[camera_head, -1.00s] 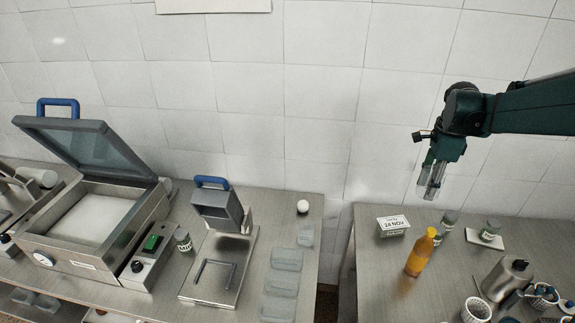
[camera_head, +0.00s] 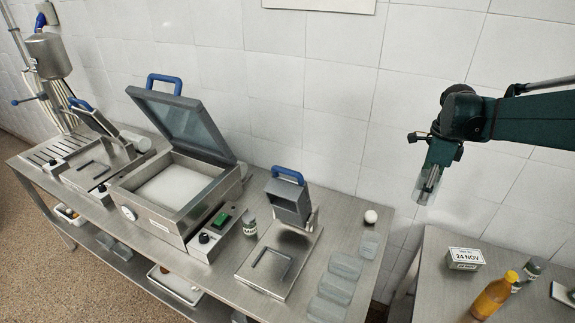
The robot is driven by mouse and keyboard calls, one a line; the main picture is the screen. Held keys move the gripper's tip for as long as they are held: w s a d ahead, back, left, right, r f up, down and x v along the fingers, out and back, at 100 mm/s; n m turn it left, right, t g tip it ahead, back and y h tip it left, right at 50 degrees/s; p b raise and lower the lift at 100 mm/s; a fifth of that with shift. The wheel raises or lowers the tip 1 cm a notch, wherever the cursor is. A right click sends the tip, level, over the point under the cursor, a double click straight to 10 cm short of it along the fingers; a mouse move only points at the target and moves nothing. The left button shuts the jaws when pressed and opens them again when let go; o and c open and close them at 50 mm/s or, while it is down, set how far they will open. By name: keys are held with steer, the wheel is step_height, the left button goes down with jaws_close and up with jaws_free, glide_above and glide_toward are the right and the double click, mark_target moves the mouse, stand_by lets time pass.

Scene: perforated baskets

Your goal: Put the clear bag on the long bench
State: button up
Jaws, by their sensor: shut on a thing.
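My gripper (camera_head: 428,185) is at the right, pointing down in the air in front of the tiled wall. It is shut on a clear bag (camera_head: 426,191), which shows only as a small translucent patch at the fingertips. The long bench (camera_head: 215,285) is the steel table running from the left to the centre. The gripper appears in the picture above the gap between this bench and the right-hand table, to the right of the long bench's right end.
The long bench carries a lidded chamber machine (camera_head: 170,190), a smaller press (camera_head: 280,245), a white ball (camera_head: 370,216) and several clear containers (camera_head: 345,265) along its right end. The right table (camera_head: 435,290) holds a date block (camera_head: 465,258) and an orange bottle (camera_head: 493,295).

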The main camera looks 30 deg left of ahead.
glide_above(339, 244)
step_height(339, 244, down, 18)
steer(key=shift+n, duration=0.4)
steer(key=shift+w+f, duration=0.1)
steer(key=shift+f, duration=0.05)
stand_by(0.4)
steer(key=shift+f, duration=3.05)
steer(key=shift+f, duration=0.1)
steer(key=shift+f, duration=1.8)
steer(key=shift+f, duration=0.1)
